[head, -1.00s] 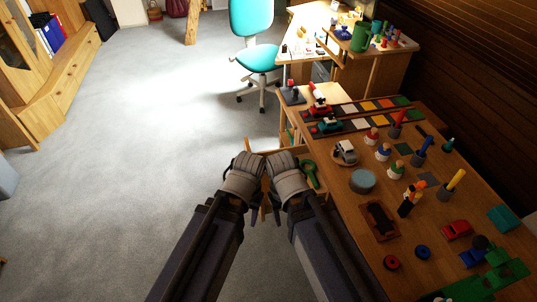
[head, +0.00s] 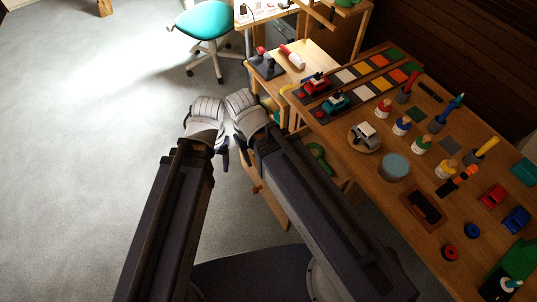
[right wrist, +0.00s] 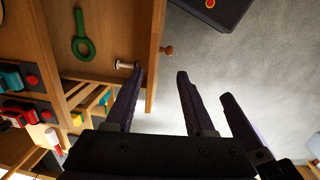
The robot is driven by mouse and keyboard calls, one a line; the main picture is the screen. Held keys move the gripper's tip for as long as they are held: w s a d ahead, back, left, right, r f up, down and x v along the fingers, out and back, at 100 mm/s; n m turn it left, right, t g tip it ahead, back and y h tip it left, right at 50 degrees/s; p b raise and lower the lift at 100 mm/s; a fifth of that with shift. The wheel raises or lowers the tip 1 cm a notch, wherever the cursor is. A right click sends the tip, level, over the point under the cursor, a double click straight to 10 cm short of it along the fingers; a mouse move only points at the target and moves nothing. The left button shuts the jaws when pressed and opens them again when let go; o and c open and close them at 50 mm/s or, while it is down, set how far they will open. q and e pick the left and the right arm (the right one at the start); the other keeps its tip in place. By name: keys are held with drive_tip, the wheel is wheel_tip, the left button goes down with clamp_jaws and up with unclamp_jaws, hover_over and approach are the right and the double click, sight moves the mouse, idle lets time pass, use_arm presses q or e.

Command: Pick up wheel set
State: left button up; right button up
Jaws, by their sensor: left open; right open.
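In the right wrist view, a small spool-like piece (right wrist: 125,64), which looks like the wheel set, lies in an open wooden drawer (right wrist: 110,30) near its front panel. My right gripper (right wrist: 160,90) is open and empty, its fingers reaching up beside the drawer front, apart from the piece. In the head view, my left gripper (head: 222,152) is open and hangs over the floor left of the drawer. My right gripper (head: 246,155) is close beside it. My right forearm hides part of the drawer there, and I cannot make out the wheel set in that view.
A green ring-ended piece (right wrist: 83,45) lies in the drawer, and a knob (right wrist: 166,50) sticks out of its front. The workbench (head: 400,215) at right is crowded with toy parts, including a tin (head: 394,168) and a toy car (head: 365,135). Open floor (head: 90,130) lies at left.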

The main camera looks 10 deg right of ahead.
use_arm(q)
drive_tip(key=shift+o, duration=0.3)
wheel_tip(320, 180, down, 12)
drive_tip(key=b, duration=1.1)
drive_tip(key=shift+w+a, duration=0.15)
drive_tip(key=shift+w, duration=0.15)
use_arm(e)
drive_tip(key=w+d+f+n+b, duration=0.3)
drive_tip(key=w+f+n, duration=0.1)
drive_tip(key=f, duration=0.3)
drive_tip(key=w+d+f+n+b, duration=0.3)
drive_tip(key=w+f+n+b, duration=0.1)
drive_tip(key=f+n, duration=0.3)
drive_tip(key=w+d+f+n+y+b, duration=0.1)
drive_tip(key=w+d+f+n+b, duration=0.2)
drive_tip(key=w+f+n, duration=0.3)
drive_tip(key=shift+d+f+b, duration=0.15)
drive_tip(key=shift+d+f, duration=0.05)
drive_tip(key=shift+f, duration=0.45)
drive_tip(key=shift+d+f+b, duration=0.15)
drive_tip(key=shift+d+f, duration=0.05)
drive_tip(key=shift+f, duration=0.45)
use_arm(q)
wheel_tip(320, 180, down, 11)
drive_tip(key=shift+r, duration=0.2)
use_arm(e)
drive_tip(key=shift+w+d+f+n, duration=0.15)
drive_tip(key=shift+d+n, duration=0.05)
drive_tip(key=shift+n, duration=0.2)
